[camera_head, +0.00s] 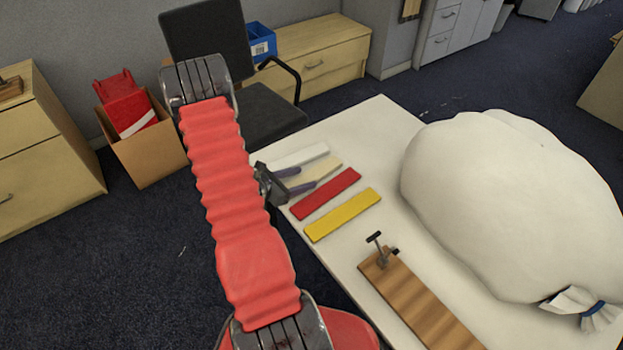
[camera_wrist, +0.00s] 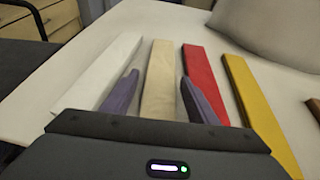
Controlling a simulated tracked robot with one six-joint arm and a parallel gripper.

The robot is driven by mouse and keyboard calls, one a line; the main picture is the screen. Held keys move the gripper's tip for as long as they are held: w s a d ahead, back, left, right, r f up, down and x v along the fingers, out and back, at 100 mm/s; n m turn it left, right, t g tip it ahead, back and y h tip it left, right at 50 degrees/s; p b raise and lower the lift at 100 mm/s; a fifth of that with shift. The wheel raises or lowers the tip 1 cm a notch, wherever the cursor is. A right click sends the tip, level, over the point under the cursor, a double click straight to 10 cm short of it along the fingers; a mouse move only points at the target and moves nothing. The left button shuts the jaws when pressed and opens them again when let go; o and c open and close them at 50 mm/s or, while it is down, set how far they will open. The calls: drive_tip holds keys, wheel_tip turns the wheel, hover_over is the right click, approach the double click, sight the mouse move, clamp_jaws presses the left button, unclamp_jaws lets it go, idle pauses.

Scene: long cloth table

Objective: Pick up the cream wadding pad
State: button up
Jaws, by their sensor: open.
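The cream wadding pad (camera_wrist: 159,82) is a flat strip lying on the white cloth table (camera_wrist: 140,22), between a white strip and a red strip. It also shows in the head view (camera_head: 327,166), partly hidden behind my gripper. My gripper (camera_wrist: 156,92) is open, with its two purple fingers on either side of the cream pad's near part. In the head view my gripper (camera_head: 298,180) reaches over the table's left edge at the strips. I cannot tell whether the fingers touch the table.
Close beside the pad lie a white strip (camera_wrist: 107,75), a red strip (camera_wrist: 203,82) and a yellow strip (camera_wrist: 257,105). A wooden board with a clamp (camera_head: 420,298) and a big white sack (camera_head: 510,205) are further right. An office chair (camera_head: 262,115) stands behind the table's left corner.

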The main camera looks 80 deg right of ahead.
sight(309, 177)
drive_tip(key=x, duration=0.3)
drive_tip(key=shift+s+d, duration=0.1)
idle(0.4)
drive_tip(key=c, duration=0.8)
